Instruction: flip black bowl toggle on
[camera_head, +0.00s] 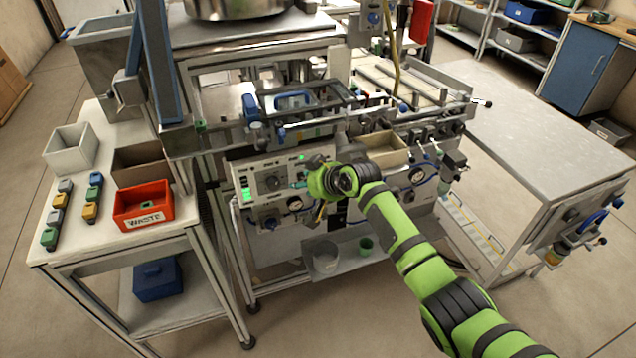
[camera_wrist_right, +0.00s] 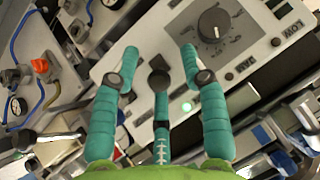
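The white control panel (camera_head: 262,176) is on the front of the machine, with a dial, green-lit displays and small labels. It also shows in the right wrist view (camera_wrist_right: 252,52), tilted, with a black dial (camera_wrist_right: 214,24) and a lit green lamp (camera_wrist_right: 187,106). My right gripper (camera_head: 318,183) is at the panel's right part and hides some of it. In the wrist view its teal fingers (camera_wrist_right: 156,56) are spread apart over the panel face. A small dark piece (camera_wrist_right: 158,63) shows between them; I cannot tell whether it is the black toggle or the third finger's tip. My left gripper is not in view.
A metal bowl (camera_head: 236,8) sits atop the machine. A red waste bin (camera_head: 143,207) and coloured blocks are on the left table. A beige bin (camera_head: 383,153), gauges and hoses crowd the panel's right side. The grey table (camera_head: 545,130) at right is clear.

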